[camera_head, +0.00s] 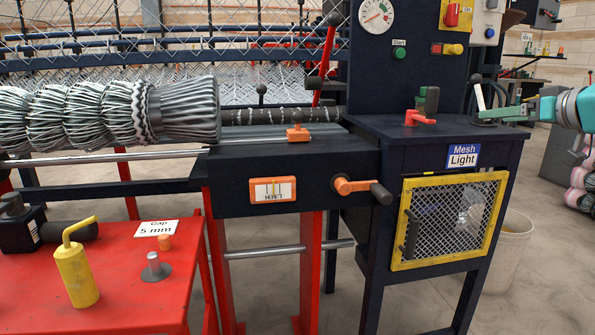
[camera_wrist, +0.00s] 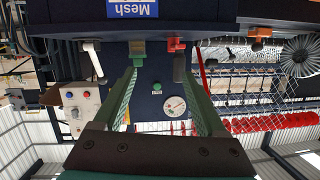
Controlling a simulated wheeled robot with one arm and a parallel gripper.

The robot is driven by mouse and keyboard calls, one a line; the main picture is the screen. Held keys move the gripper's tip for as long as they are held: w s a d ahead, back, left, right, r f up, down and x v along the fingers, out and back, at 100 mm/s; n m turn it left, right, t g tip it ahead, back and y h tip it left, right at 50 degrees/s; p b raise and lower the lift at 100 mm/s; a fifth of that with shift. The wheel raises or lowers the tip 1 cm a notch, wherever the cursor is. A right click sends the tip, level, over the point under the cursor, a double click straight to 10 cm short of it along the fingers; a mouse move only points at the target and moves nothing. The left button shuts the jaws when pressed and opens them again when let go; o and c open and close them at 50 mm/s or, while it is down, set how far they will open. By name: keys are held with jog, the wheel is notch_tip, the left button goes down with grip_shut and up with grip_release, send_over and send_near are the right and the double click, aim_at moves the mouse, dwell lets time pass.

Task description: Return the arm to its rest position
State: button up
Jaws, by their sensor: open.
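My gripper (camera_wrist: 158,62) is open and empty in the wrist view, its two green fingers spread apart. That view is upside down, and the control panel lies beyond the fingertips. In the head view the teal end of my arm (camera_head: 577,108) enters from the right edge, with a green finger (camera_head: 505,112) reaching left at the level of the dark cabinet top (camera_head: 455,127). From these views I cannot tell whether a finger touches anything there.
The panel carries a gauge (camera_head: 376,15) and a green start button (camera_head: 399,53). The mesh roll (camera_head: 185,108) lies left. A red table (camera_head: 120,300) stands front left. A bucket (camera_head: 510,245) stands right.

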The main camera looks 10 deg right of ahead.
jog(key=s+a+f+g+y+p, duration=0.1)
jog(key=s+a+f+g, duration=0.25)
jog(key=a+f, duration=0.85)
jog(key=s+a+f+g+y, duration=0.25)
jog(key=a+f+g, duration=0.4)
jog(key=a, duration=0.95)
jog(key=s+a+f+g+h, duration=0.25)
jog(key=s+a+f, duration=0.45)
jog(key=s+f, duration=0.5)
jog(key=s+f+g+h, duration=0.1)
jog(key=s+f, duration=0.1)
jog(key=s, duration=0.3)
jog(key=s+d+f+g+h, duration=0.1)
jog(key=s+f, duration=0.2)
jog(key=s, duration=0.3)
jog(key=s+f+g+h+p, duration=0.1)
jog(key=s+f+g, duration=0.1)
jog(key=s, duration=0.4)
jog(key=shift+d+f+m, duration=0.2)
jog(key=shift+f+m, duration=0.1)
